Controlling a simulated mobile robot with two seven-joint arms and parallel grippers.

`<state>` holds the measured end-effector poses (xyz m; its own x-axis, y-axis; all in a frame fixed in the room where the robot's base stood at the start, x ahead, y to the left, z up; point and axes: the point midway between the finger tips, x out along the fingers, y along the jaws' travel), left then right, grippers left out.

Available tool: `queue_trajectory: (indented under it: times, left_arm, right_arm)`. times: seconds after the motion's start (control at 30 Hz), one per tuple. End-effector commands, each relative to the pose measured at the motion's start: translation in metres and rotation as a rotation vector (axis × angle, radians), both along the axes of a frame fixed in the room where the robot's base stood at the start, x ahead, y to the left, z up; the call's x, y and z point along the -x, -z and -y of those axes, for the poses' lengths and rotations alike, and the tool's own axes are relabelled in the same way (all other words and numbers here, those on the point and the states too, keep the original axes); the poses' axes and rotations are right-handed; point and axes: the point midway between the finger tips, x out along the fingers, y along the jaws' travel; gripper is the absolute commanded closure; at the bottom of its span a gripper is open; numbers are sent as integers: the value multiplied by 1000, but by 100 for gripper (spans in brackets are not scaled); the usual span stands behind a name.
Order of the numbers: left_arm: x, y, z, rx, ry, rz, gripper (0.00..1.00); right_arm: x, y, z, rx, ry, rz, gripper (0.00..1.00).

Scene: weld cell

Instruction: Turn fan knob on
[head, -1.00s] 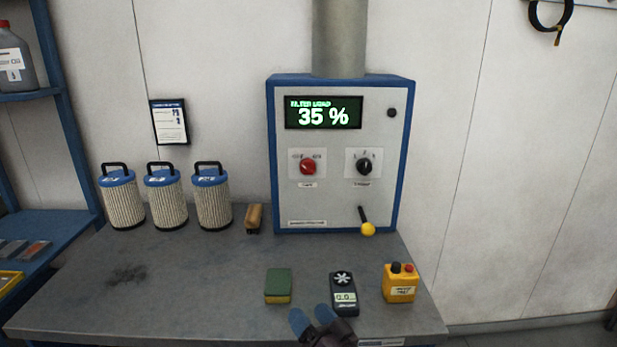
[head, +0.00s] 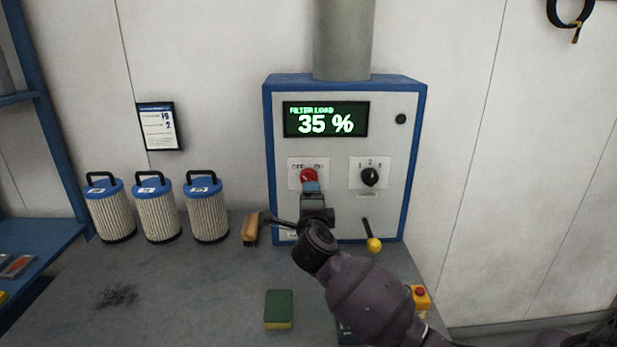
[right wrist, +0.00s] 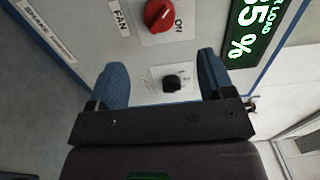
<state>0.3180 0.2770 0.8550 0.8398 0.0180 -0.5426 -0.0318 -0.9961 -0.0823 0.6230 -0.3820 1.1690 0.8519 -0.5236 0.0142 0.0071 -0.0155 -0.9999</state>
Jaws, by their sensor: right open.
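The red fan knob (head: 308,175) is on the left of the control panel, between OFF and ON labels. It also shows at the top edge of the right wrist view (right wrist: 158,13), cut off, beside the words FAN and ON. My right gripper (head: 311,188) is in front of the panel at the knob's lower side and covers part of it. In the right wrist view the blue fingers (right wrist: 162,62) are apart with nothing between them. I cannot tell whether they touch the knob. The knob's pointer setting is unclear. My left gripper is out of view.
A black selector knob (head: 370,177) is to the right, above a yellow-tipped lever (head: 374,245). The display (head: 326,119) reads 35 %. A brush (head: 250,228), several filters and a green sponge (head: 279,308) are on the bench. My arm partly hides the yellow button box (head: 421,298).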

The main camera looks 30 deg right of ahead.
Motion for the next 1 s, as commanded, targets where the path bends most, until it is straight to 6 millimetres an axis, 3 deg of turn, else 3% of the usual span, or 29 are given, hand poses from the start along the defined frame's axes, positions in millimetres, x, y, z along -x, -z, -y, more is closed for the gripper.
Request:
queue_trajectory:
  times: [0.23, 0.7, 1.0]
  left_arm:
    - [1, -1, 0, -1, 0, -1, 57]
    - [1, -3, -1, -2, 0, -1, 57]
    - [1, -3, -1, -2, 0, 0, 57]
  right_arm:
    - [-16, -1, 9, -15, 1, -9, 25]
    - [-76, -1, 45, -16, 0, -9, 25]
    - [-93, 0, 56, -16, -1, -8, 25]
